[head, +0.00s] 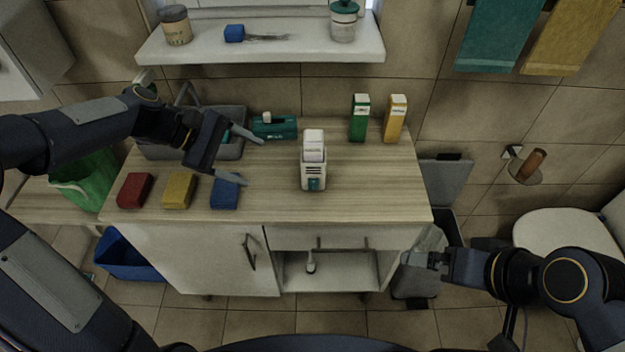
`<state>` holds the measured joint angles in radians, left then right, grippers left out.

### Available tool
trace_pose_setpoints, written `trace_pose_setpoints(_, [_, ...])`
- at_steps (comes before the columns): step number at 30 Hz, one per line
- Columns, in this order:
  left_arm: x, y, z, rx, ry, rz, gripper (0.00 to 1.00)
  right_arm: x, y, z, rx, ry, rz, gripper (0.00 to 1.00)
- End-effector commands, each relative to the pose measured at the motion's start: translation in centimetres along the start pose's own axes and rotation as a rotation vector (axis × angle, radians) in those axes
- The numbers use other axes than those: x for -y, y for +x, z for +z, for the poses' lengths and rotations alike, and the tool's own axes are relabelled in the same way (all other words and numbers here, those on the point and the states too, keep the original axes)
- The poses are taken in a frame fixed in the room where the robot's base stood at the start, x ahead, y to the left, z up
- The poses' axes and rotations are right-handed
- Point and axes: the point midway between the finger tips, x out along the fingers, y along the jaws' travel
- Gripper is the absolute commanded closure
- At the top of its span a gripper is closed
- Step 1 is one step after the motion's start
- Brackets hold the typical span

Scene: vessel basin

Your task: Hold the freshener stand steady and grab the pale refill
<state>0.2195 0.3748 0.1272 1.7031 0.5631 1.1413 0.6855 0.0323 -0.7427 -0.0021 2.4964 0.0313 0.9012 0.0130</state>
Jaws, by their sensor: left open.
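The freshener stand (313,181) is a small white holder with a teal mark on its front. It stands upright near the middle of the wooden counter. A pale block that looks like the refill (314,142) sticks up out of its top. My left gripper (241,157) is open and empty above the counter, to the left of the stand, with its fingers pointing right toward it and a gap between. My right gripper (409,259) is low at the right, beyond the counter's front right corner and apart from the stand. Its jaw opening is too unclear to tell.
Red (135,190), yellow (180,190) and blue (225,193) blocks lie along the counter's front left. A grey basin (229,149) and teal item (275,127) are behind. Green (359,119) and yellow (396,119) boxes stand back right. The counter's front right is clear.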

Motion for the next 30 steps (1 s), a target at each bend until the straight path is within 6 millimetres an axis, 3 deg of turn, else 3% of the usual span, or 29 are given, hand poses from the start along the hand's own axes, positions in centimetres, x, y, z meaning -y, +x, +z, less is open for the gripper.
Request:
trace_pose_setpoints(1, [-0.4,2.3,-2.5,0.055,-0.079,0.006,0.29,-0.6,1.3,0.7,0.0,0.0,0.0,0.0])
trace_pose_setpoints(6, [-2.4,7.1,-7.4,0.215,-0.316,0.033,0.29,-1.4,3.0,1.5,0.0,0.0,0.0,0.0])
trace_pose_setpoints(12, [-3.4,10.5,-10.9,0.338,-0.49,0.051,0.29,-1.8,4.0,2.0,0.0,0.0,0.0,0.0])
trace_pose_setpoints(19, [-3.8,11.9,-11.8,0.376,-0.542,0.055,0.29,-2.0,4.4,2.2,0.0,0.0,0.0,0.0])
trace_pose_setpoints(30, [-4.3,16.5,-10.2,0.375,-0.541,0.053,0.29,-2.8,6.0,3.0,0.0,0.0,0.0,0.0])
